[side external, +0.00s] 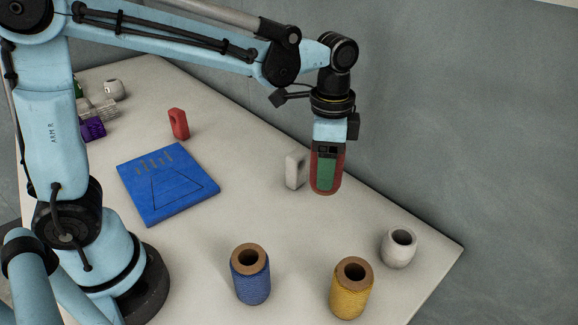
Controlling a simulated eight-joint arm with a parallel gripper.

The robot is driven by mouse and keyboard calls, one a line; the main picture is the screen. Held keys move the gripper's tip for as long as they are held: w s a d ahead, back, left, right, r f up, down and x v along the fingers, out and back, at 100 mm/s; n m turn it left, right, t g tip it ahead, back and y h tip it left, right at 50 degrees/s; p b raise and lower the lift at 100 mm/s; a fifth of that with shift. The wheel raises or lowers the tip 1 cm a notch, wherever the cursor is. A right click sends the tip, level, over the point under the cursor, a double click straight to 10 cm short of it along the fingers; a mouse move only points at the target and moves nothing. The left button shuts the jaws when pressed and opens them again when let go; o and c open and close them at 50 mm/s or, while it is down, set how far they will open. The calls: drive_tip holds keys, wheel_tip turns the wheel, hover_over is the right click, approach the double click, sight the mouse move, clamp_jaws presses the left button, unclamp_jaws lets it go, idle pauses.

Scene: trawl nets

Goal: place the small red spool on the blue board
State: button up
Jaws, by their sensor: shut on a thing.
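My gripper (327,172) is at the right end of my arm, pointing down above the table. It is shut on a dark red thing, which I take to be the small red spool (316,180). A green finger pad covers its middle, so only its red sides and lower rim show. It looks raised off the table, though its exact height is hard to tell. The blue board (168,212) lies flat on the table, left of my gripper. It has dark outline lines and several small brownish marks near its far edge. Its top is bare of objects.
A white block (296,170) stands just left of my gripper. A red block (178,124) stands behind the board. Blue (250,284) and yellow (350,298) twine spools and a white cup-like ring (398,249) stand in front. Small items, one purple (93,128), sit far left.

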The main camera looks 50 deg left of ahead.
drive_tip(key=s+a+r+n, duration=0.25)
drive_tip(key=a+n, duration=0.25)
drive_tip(key=a, duration=0.5)
drive_tip(key=n, duration=1.1)
hover_over(164, 176)
wheel_tip(164, 176, down, 7)
drive_tip(key=shift+r, duration=0.1)
drive_tip(key=shift+f, duration=2.05)
drive_tip(key=shift+f, duration=0.2)
drive_tip(key=o, duration=1.2)
drive_tip(key=shift+r, duration=0.1)
